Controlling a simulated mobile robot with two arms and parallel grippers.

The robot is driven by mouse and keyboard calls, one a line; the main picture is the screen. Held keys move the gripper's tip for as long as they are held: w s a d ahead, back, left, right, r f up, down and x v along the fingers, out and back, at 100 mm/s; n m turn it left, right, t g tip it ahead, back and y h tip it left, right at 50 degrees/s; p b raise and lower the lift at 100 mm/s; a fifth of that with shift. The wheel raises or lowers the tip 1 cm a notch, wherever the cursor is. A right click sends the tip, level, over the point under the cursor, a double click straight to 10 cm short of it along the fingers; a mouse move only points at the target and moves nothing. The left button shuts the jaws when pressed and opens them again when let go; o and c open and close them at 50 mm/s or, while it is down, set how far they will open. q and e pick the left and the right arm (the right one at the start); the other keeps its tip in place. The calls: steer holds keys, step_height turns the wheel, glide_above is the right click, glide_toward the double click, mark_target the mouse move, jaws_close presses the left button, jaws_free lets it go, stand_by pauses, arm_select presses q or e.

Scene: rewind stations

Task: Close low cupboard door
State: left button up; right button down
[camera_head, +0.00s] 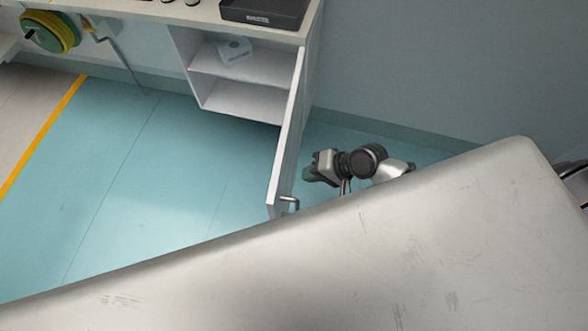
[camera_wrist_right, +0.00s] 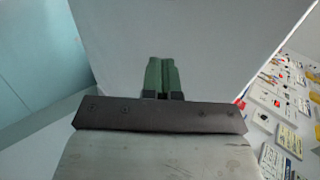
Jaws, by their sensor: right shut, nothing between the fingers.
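The low cupboard (camera_head: 238,98) under the counter stands open, and its shelves show. Its white door (camera_head: 289,130) is swung far out, seen nearly edge-on, with a metal handle (camera_head: 289,201) near its free end. My right gripper (camera_head: 308,174) is just right of the door, on the handle side. Its green fingers are together and empty in the right wrist view (camera_wrist_right: 161,75), in front of a plain pale panel (camera_wrist_right: 190,35) that looks like the door. I cannot tell whether they touch it. My left gripper is not in view.
A white item (camera_head: 235,51) lies on the cupboard's upper shelf. A black tray (camera_head: 264,12) sits on the counter above. Yellow and green discs (camera_head: 50,32) are at the upper left. The teal floor (camera_head: 150,170) left of the door is clear. A grey wall (camera_head: 430,70) stands behind.

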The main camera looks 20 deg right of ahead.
mark_target(284, 174)
steer(key=shift+w+a+f+p, duration=0.15)
steer(key=shift+w+a, duration=0.2)
steer(key=shift+a, duration=0.3)
steer(key=shift+w+a+r+p, duration=0.15)
steer(key=shift+w+a, duration=0.2)
steer(key=shift+a, duration=0.25)
steer(key=shift+w+a+f+p, duration=0.15)
steer(key=shift+w+a, duration=0.2)
steer(key=shift+a, duration=0.3)
steer(key=shift+a, duration=0.15)
